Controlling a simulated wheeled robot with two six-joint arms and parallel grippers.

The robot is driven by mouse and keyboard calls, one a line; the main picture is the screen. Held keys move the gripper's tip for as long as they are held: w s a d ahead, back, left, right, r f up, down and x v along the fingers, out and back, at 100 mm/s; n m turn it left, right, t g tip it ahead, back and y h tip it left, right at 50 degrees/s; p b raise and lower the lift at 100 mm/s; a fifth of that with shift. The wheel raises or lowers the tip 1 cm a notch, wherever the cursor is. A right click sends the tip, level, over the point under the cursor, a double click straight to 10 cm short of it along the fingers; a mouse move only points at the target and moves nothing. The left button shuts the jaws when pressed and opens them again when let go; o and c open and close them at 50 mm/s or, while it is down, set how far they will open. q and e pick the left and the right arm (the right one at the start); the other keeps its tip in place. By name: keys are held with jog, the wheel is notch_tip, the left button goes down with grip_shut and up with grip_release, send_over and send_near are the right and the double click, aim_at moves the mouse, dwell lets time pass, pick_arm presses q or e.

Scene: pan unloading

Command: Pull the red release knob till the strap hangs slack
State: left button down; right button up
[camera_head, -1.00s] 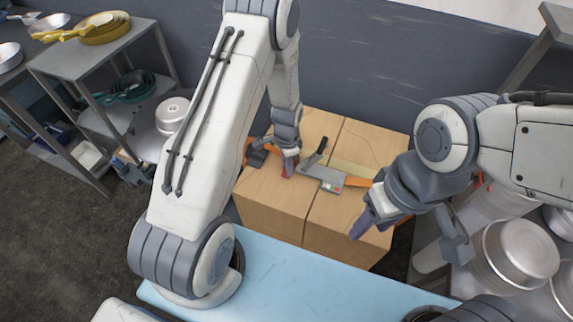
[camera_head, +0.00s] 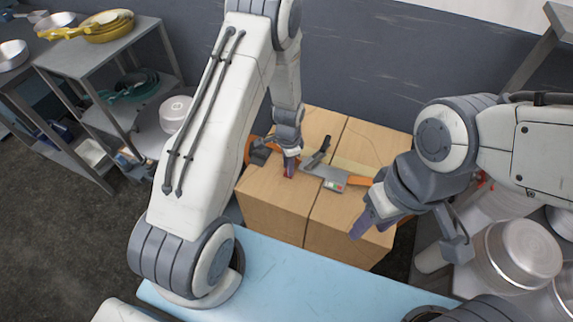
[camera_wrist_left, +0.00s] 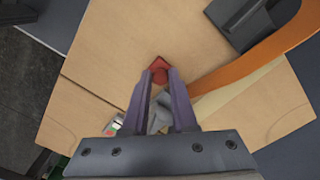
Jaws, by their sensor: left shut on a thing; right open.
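My left gripper (camera_head: 289,165) is shut on the small red knob (camera_wrist_left: 160,64), which shows at its fingertips in the left wrist view. It is above the left cardboard box (camera_head: 262,205). The orange strap (camera_wrist_left: 262,57) bows in a curve beside the gripper in the wrist view. In the head view the strap (camera_head: 358,181) runs right from a grey buckle (camera_head: 327,176) with a dark lever. My left arm hides part of the strap. My right gripper (camera_head: 364,224) is open and empty by the right box's front edge.
A second box (camera_head: 345,222) stands against the first. A dark block (camera_head: 262,152) sits at the left box's back left. Metal pans (camera_head: 520,250) stand at the right, and a shelf with pans (camera_head: 90,60) at the left. A light blue surface (camera_head: 300,285) lies in front.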

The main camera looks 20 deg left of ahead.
pick_arm(q)
jog(key=shift+s+a, duration=0.15)
jog(key=shift+s, duration=0.25)
jog(key=shift+w+d, duration=0.15)
jog(key=shift+d, duration=0.2)
jog(key=shift+w, duration=0.1)
jog(key=c, duration=0.7)
grip_release()
jog(key=shift+s, duration=0.2)
jog(key=shift+a, duration=0.15)
jog(key=shift+r, duration=0.1)
jog(key=shift+r, duration=0.35)
notch_tip(320, 180, up, 10)
jog(key=b, duration=0.1)
jog(key=shift+f, duration=0.2)
